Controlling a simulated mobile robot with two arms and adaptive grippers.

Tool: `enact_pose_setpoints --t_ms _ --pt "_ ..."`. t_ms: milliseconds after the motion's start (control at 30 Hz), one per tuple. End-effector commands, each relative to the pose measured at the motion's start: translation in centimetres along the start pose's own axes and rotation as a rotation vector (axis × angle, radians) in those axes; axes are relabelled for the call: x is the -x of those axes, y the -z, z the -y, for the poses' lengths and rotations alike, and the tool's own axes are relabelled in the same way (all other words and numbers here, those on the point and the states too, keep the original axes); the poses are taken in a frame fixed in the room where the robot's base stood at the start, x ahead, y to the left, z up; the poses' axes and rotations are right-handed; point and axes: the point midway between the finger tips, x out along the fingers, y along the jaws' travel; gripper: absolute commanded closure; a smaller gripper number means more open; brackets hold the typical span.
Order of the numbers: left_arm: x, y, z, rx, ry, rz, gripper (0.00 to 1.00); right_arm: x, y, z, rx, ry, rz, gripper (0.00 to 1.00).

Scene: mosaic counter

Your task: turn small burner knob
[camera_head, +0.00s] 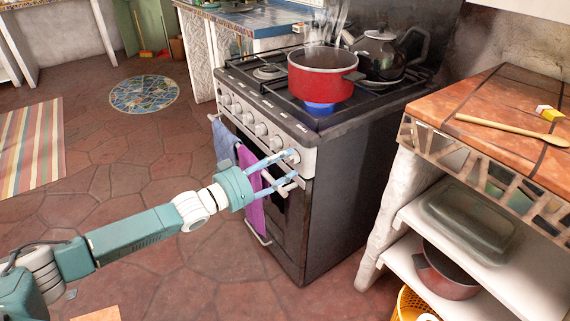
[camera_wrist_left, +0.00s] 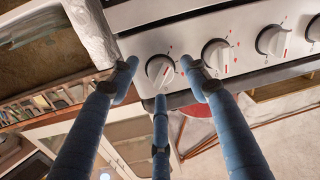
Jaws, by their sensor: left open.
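The stove's front panel (camera_head: 253,126) carries a row of several white knobs, and I cannot tell from labels which one is the small burner's. The end knob (camera_wrist_left: 160,70) sits between the fingertips of my left gripper (camera_wrist_left: 160,82) in the left wrist view. In the head view my left gripper (camera_head: 288,167) is at the right end of the panel, its fingers open around or just in front of that knob. Contact cannot be told. Two neighbouring knobs (camera_wrist_left: 217,55) (camera_wrist_left: 272,41) show to the right in the wrist view. My right gripper is not in view.
A steaming red pot (camera_head: 322,76) stands over a lit blue flame (camera_head: 319,107), with a dark kettle (camera_head: 381,54) behind it. A blue towel (camera_head: 225,142) and a purple towel (camera_head: 250,190) hang at the oven door. A tiled counter (camera_head: 480,94) stands to the right.

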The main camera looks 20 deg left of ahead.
Motion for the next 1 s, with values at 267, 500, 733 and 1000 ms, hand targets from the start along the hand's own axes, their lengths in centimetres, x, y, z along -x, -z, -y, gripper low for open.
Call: enact_pose_setpoints --t_ms 267,500,733,1000 --pt "-1.09 0.0 -0.02 -0.001 0.0 0.001 0.53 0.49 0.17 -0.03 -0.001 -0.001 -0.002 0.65" --pt "-1.05 -0.01 -0.01 -0.001 0.0 0.001 0.71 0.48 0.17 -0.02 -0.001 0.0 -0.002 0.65" --pt "-1.02 -0.1 0.0 -0.001 0.0 0.002 0.98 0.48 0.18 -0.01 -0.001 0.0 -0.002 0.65" --pt "-0.99 -0.27 0.0 -0.033 0.0 0.003 0.98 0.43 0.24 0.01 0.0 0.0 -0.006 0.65"
